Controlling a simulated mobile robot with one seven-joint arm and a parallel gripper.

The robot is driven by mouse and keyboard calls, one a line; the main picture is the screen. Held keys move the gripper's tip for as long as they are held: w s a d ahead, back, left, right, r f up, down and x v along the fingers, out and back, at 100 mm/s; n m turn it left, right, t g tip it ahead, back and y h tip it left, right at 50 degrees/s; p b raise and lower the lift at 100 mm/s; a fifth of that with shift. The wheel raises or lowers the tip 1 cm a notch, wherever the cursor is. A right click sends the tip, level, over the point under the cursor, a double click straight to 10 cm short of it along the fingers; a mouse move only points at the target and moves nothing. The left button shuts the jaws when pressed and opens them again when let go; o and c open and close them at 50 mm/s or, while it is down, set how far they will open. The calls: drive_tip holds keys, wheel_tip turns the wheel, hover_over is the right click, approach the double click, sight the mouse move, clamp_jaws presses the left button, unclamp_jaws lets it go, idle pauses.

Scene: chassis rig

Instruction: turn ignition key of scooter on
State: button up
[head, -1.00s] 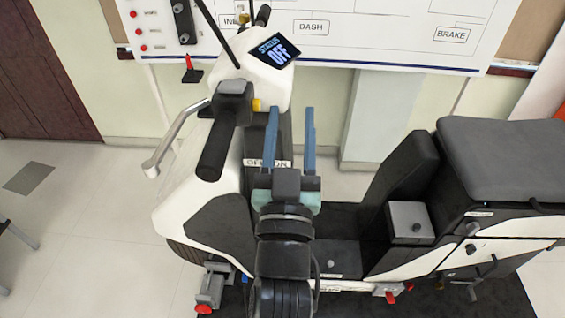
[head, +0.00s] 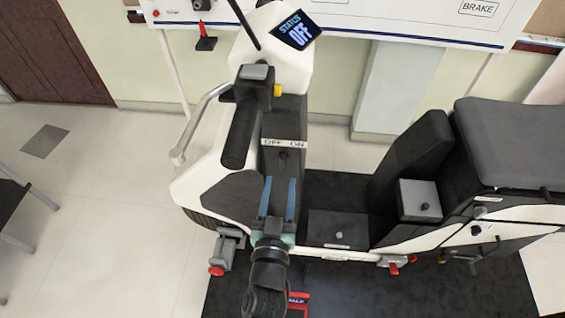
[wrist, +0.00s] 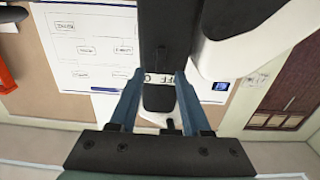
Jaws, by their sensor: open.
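The scooter (head: 205,190) stands upright with its white front to the left of my gripper. Its display (head: 297,30) reads STATUS OFF. A white OFF ON label (head: 284,142) is on the dark front column, and the small dark ignition key (head: 283,156) shows just below it. My gripper (head: 280,180) is open and empty, its two blue fingers pointing toward the column just below the key in the head view. In the wrist view the label (wrist: 160,77) shows between the fingertips.
The black handlebar grip (head: 240,135) juts out to the upper left of the fingers. The grey seat (head: 515,140) and a grey box with a knob (head: 418,197) are on the right. A white wall board (head: 400,18) stands behind. Open floor (head: 110,200) lies left.

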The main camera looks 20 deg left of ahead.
sight(283, 164)
drive_tip(key=x, duration=0.6)
drive_tip(key=shift+s+b, duration=0.1)
drive_tip(key=shift+b, duration=0.2)
clamp_jaws()
